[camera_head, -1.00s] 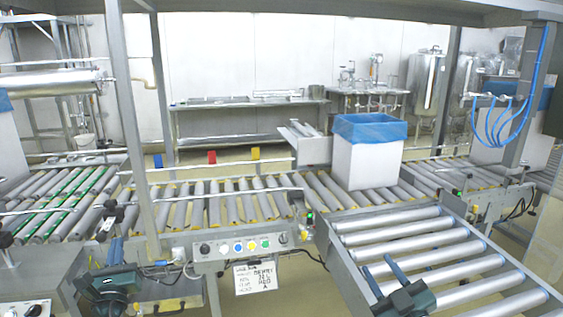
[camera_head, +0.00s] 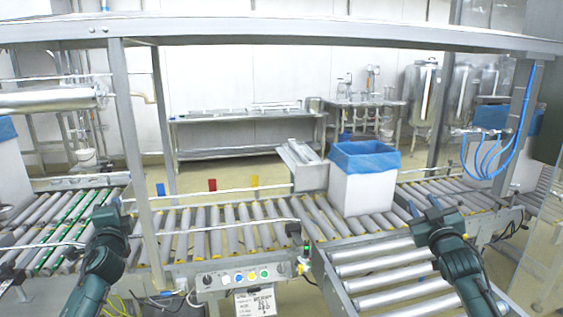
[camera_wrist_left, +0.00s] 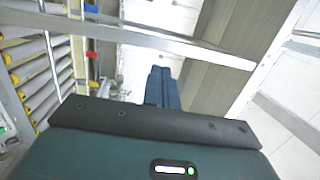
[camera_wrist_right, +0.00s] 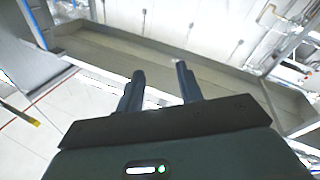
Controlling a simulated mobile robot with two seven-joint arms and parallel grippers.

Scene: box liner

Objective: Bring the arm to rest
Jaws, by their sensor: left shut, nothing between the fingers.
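My left gripper (camera_head: 114,203) is raised at the left of the head view, in front of the roller conveyor. In the left wrist view its two blue fingers (camera_wrist_left: 162,86) are together with nothing between them. My right gripper (camera_head: 422,202) is raised at the right, in front of the rollers and to the right of the lined box. In the right wrist view its fingers (camera_wrist_right: 158,84) stand apart and the gap is empty. The white box (camera_head: 362,194) with a blue liner (camera_head: 364,157) stands upright on the conveyor, clear of both grippers.
A grey metal frame post (camera_head: 138,160) stands close to my left gripper, with an overhead beam (camera_head: 300,30) above. A button panel (camera_head: 243,277) with a hanging sign (camera_head: 255,302) is at the front. A roller section (camera_head: 375,272) lies below my right gripper.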

